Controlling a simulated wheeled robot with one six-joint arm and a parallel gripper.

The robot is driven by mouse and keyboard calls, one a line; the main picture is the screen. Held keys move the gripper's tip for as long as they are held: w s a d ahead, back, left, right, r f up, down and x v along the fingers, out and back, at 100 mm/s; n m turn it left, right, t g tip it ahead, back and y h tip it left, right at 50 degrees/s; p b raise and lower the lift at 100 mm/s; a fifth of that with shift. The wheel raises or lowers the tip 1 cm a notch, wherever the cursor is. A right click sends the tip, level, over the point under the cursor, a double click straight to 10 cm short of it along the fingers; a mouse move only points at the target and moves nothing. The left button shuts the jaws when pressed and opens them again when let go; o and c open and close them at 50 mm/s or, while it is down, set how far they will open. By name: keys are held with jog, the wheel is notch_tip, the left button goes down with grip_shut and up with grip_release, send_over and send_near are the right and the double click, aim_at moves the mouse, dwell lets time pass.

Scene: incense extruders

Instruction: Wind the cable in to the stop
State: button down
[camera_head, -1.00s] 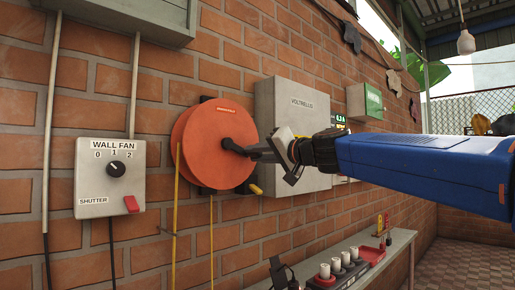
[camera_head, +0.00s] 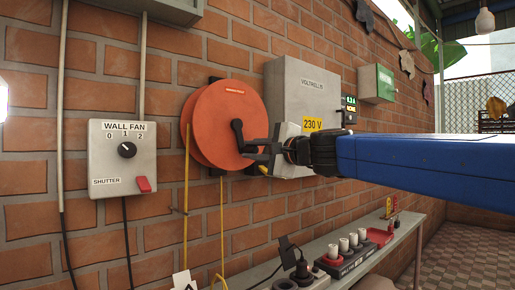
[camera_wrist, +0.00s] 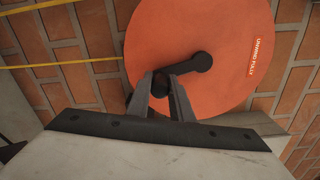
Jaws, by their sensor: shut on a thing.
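The orange cable reel (camera_head: 205,110) is mounted on the brick wall, left of centre in the head view. In the wrist view its face (camera_wrist: 220,25) fills the upper middle. A black crank (camera_head: 237,132) is on its face; in the wrist view it runs from the hub (camera_wrist: 202,62) to the grip end. My gripper (camera_head: 255,156) is shut on the crank's grip, with its fingers (camera_wrist: 162,85) around it. The crank points down and slightly right. Yellow cable (camera_head: 187,165) hangs from the reel's left, and a second yellow run (camera_head: 222,215) shows below it.
A wall fan switch box (camera_head: 122,175) is left of the reel, and a grey voltage box (camera_head: 300,85) is close behind my gripper on the right. The wall beneath the reel is mostly clear.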

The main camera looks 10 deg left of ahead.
aim_at(244, 149)
jog(key=m, duration=0.1)
jog(key=s+a+m, duration=0.1)
jog(key=shift+s+f+m, duration=0.2)
jog(key=shift+s+m, duration=0.05)
jog(key=shift+m, duration=0.15)
jog(key=shift+s+a+r+m, duration=0.1)
jog(key=shift+s+a+m, duration=0.3)
jog(key=shift+m, duration=0.45)
jog(key=shift+s+a+r+m, duration=0.1)
jog(key=shift+s+a+m, duration=0.25)
jog(key=shift+m, duration=0.5)
jog(key=shift+s, duration=0.1)
jog(key=c, duration=1.6)
grip_release()
jog(key=shift+o, duration=0.2)
jog(key=shift+d, duration=0.1)
jog(key=shift+s+d+r, duration=0.1)
jog(key=shift+s+d, duration=0.25)
jog(key=shift+d, duration=0.1)
jog(key=v, duration=1.6)
